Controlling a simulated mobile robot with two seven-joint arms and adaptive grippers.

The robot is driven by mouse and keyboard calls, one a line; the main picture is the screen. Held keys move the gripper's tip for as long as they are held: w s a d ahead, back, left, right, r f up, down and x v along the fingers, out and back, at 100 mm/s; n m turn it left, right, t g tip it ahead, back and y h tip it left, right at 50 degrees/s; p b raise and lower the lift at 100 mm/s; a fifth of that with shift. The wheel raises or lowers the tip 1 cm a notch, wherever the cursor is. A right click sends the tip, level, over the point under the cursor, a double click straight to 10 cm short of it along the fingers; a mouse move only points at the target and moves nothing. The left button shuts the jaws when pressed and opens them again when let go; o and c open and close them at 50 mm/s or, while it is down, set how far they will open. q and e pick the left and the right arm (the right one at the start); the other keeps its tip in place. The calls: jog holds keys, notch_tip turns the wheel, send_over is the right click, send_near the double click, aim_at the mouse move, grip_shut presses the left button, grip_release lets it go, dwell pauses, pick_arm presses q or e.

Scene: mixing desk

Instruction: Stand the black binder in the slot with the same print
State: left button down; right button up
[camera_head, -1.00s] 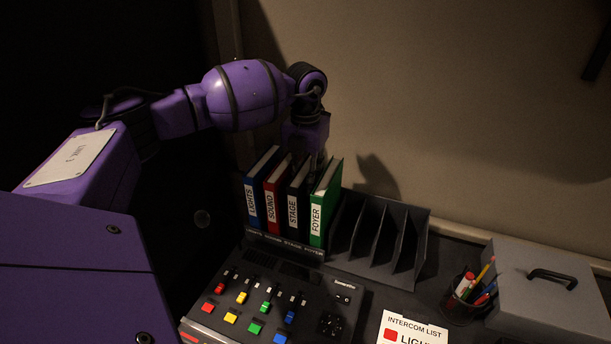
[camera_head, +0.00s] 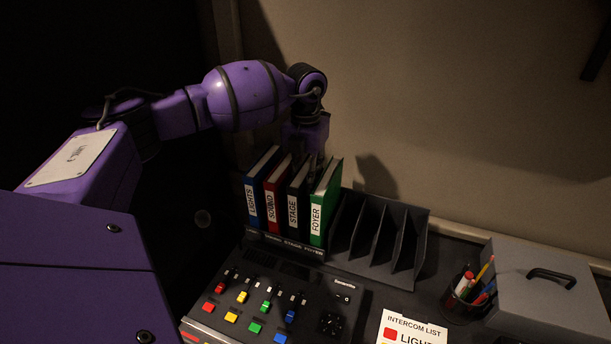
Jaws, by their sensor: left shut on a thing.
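The black binder (camera_head: 293,212), with a white spine label reading STAGE, stands upright in the rack between the red SOUND binder (camera_head: 271,208) and the green FOYER binder (camera_head: 319,214). The rack's front strip (camera_head: 291,246) carries small printed words; STAGE and FOYER can be made out, and the black binder stands above the STAGE print. My left gripper (camera_head: 312,162) reaches down from above and is shut on the black binder near its top. The fingertips are mostly hidden by the binders. My right gripper is not in view.
The blue LIGHTS binder (camera_head: 256,203) stands at the rack's left end. An empty dark divider rack (camera_head: 404,243) stands to the right. In front are the mixing console (camera_head: 262,301), a pen cup (camera_head: 462,305), a grey box (camera_head: 553,280) and an intercom list (camera_head: 410,328).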

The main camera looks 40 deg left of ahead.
pick_arm(q)
jog(key=shift+f, duration=0.1)
jog(key=c, duration=1.4)
grip_release()
jog(key=shift+f, duration=0.15)
notch_tip(320, 180, up, 12)
jog(key=shift+r, duration=0.1)
